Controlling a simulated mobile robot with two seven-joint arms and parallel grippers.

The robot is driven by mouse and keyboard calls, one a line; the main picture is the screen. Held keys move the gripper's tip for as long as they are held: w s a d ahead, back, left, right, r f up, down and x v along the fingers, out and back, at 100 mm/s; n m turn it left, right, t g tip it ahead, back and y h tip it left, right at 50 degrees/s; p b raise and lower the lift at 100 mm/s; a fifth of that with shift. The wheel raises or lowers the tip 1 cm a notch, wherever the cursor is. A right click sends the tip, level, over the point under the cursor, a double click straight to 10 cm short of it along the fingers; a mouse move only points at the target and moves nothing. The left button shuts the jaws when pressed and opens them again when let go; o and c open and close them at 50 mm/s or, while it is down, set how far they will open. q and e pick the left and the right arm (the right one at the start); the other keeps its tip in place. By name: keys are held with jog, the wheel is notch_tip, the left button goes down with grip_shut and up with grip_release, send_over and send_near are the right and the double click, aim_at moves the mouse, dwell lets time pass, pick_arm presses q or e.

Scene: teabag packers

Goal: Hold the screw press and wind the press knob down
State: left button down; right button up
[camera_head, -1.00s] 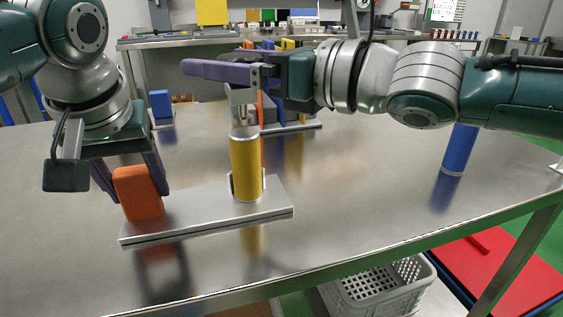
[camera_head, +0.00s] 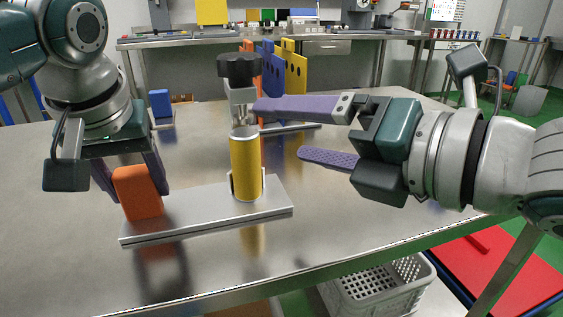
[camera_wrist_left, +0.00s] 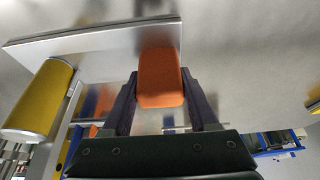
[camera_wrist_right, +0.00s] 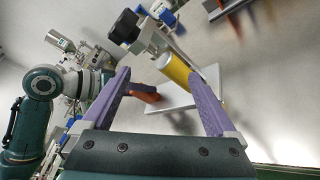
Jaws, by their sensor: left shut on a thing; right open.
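The screw press stands on a flat metal base plate (camera_head: 205,208). It has a yellow cylinder (camera_head: 246,168), a metal screw frame (camera_head: 241,100) above it, and a black press knob (camera_head: 238,66) on top. An orange block (camera_head: 137,192) rises from the plate's left end. My left gripper (camera_head: 134,188) is shut on this block, one finger on each side, as the left wrist view (camera_wrist_left: 160,85) shows. My right gripper (camera_head: 280,130) is open and empty, right of the press and below knob height. The knob also shows in the right wrist view (camera_wrist_right: 125,27), beyond the fingertips and apart from them.
Behind the press stand upright blue (camera_head: 270,65) and yellow (camera_head: 293,70) panels on a plate. A blue block (camera_head: 160,103) sits at the back left. A grey basket (camera_head: 380,292) is below the table's front edge. The table front is clear.

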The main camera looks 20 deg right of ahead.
jog(key=s+f+m+h, duration=0.1)
jog(key=m, duration=0.1)
jog(key=s+f+m+h, duration=0.1)
jog(key=f+m, duration=0.1)
jog(key=m, duration=0.1)
jog(key=s+f+m+g+h, duration=0.1)
jog(key=m, duration=0.2)
jog(key=shift+d+f, duration=0.15)
jog(key=shift+d, duration=0.25)
jog(key=s+d+f+m+g+h, duration=0.2)
jog(key=s+f+m+g, duration=0.1)
jog(key=s+m, duration=0.3)
jog(key=s+d+f+m+g+h, duration=0.2)
jog(key=s+f+m, duration=0.3)
jog(key=m, duration=0.5)
jog(key=s+g, duration=0.1)
jog(key=s, duration=0.1)
jog(key=shift+s+d+f+m+g, duration=0.3)
jog(key=shift+f, duration=0.05)
